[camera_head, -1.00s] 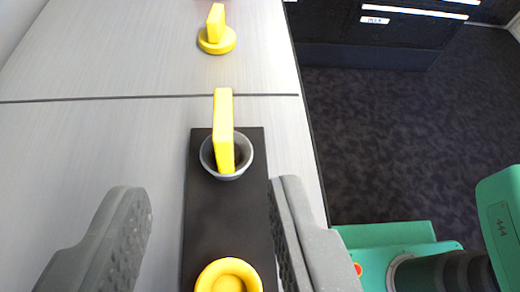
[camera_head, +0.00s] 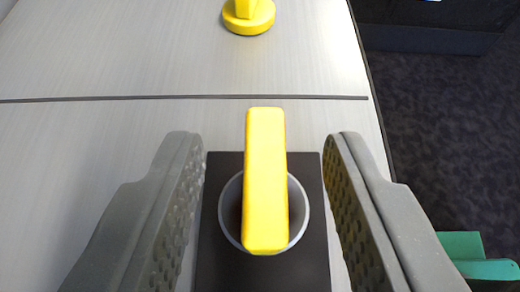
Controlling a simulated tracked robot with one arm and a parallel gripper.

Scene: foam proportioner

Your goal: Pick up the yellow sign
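My gripper (camera_head: 264,150) is open, with one grey finger on each side of the bar. Clear gaps show between the bar and both fingers, so nothing is held.
A second yellow piece with a round base (camera_head: 250,20) stands further back on the light table (camera_head: 110,65). A dark seam crosses the table. The table's right edge drops to a dark carpet (camera_head: 440,130). A green part shows at lower right.

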